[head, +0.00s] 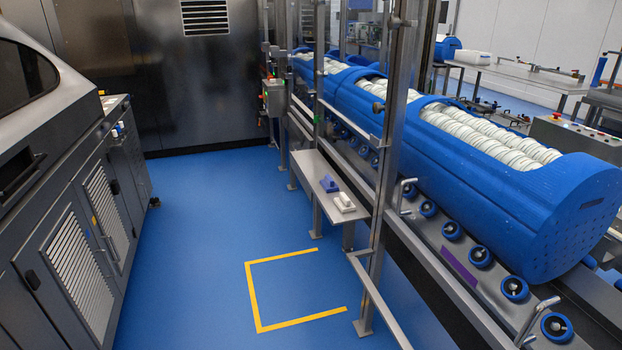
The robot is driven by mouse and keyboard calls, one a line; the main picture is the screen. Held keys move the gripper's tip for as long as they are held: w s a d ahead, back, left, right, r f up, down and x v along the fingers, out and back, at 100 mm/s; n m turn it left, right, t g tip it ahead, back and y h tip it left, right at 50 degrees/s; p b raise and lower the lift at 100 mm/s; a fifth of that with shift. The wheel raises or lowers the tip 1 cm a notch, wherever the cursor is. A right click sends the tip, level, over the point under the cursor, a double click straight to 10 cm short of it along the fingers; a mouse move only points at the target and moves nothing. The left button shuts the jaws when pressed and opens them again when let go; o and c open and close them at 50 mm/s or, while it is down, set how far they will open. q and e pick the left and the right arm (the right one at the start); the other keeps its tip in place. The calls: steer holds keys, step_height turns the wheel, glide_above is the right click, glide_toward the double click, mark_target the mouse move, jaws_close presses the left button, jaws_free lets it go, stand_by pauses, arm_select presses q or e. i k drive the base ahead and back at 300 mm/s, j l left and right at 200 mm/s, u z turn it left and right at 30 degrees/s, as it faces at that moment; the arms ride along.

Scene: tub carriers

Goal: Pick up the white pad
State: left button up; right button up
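A small white pad (344,203) lies on a narrow grey metal shelf (313,176) beside the conveyor frame, near the middle of the head view. A small blue block (330,184) lies on the same shelf just behind the pad, close to it. The pad's top looks uneven, but it is too small to make out detail. Neither of my grippers shows in this view.
Large blue tubs (500,200) filled with white rolls stand on a roller conveyor at the right. Metal posts (385,150) rise beside the shelf. Grey cabinets (85,230) line the left. The blue floor (200,250) between is clear, with a yellow marking (252,290).

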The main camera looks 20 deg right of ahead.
mark_target(343, 202)
steer(key=i+z, duration=0.1)
steer(key=i, duration=0.6)
steer(key=i+j+z, duration=0.1)
steer(key=i, duration=0.55)
steer(key=i+j+z, duration=0.1)
steer(key=i, duration=0.6)
steer(key=i+j+z, duration=0.15)
steer(key=i+z, duration=0.3)
steer(key=i+j+z, duration=0.25)
steer(key=z, duration=0.2)
steer(key=i+j+z, duration=0.5)
steer(key=j+z, duration=0.35)
steer(key=i+j+z, duration=0.1)
steer(key=j+z, duration=0.35)
steer(key=j, duration=0.15)
